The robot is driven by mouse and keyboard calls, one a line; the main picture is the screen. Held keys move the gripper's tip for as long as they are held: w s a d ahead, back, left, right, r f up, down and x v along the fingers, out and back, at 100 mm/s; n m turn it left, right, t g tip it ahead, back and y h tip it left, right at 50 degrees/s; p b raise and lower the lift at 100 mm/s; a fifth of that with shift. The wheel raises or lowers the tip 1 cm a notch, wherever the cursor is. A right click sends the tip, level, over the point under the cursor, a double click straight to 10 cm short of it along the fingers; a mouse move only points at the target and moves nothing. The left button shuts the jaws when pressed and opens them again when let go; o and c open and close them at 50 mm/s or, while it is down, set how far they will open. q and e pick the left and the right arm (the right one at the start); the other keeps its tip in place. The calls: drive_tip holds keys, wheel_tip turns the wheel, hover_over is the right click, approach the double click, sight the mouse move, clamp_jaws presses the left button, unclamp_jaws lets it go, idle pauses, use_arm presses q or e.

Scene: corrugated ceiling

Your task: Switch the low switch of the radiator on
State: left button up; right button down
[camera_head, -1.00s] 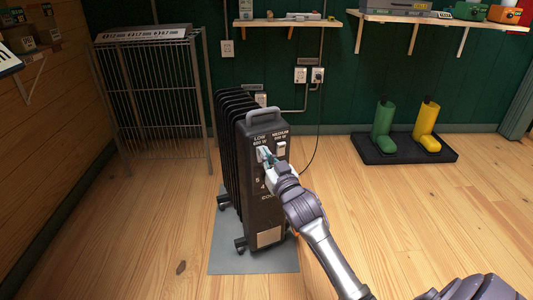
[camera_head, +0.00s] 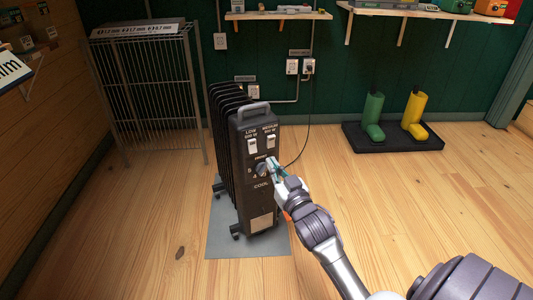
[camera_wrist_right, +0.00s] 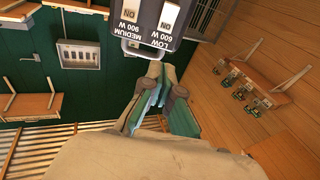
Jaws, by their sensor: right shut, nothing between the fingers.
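The dark oil radiator (camera_head: 259,197) stands upright on a grey mat. Its low switch (camera_head: 252,146), under the label LOW 600 W, is the left of two white rockers. The medium switch (camera_head: 270,142) is to its right. In the right wrist view the low switch (camera_wrist_right: 168,15) is upside down and shows ON; its rocker tilt is hard to tell. My right gripper (camera_head: 272,169) is shut and empty, below the switches and in front of the dial area, partly hiding it. The wrist view shows its fingers (camera_wrist_right: 164,92) apart from the low switch. My left gripper is not in view.
A grey floor mat (camera_head: 225,245) lies under the radiator. A metal rack (camera_head: 150,95) stands to the left. Green and yellow boots stand on a black tray (camera_head: 352,133) at right. A black cord runs from the radiator to the wall outlet (camera_head: 308,66). The floor around is clear.

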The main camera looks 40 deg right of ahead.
drive_tip(key=shift+r+v, duration=0.15)
drive_tip(key=shift+v, duration=0.45)
drive_tip(key=shift+r+v, duration=0.15)
drive_tip(key=shift+v, duration=0.45)
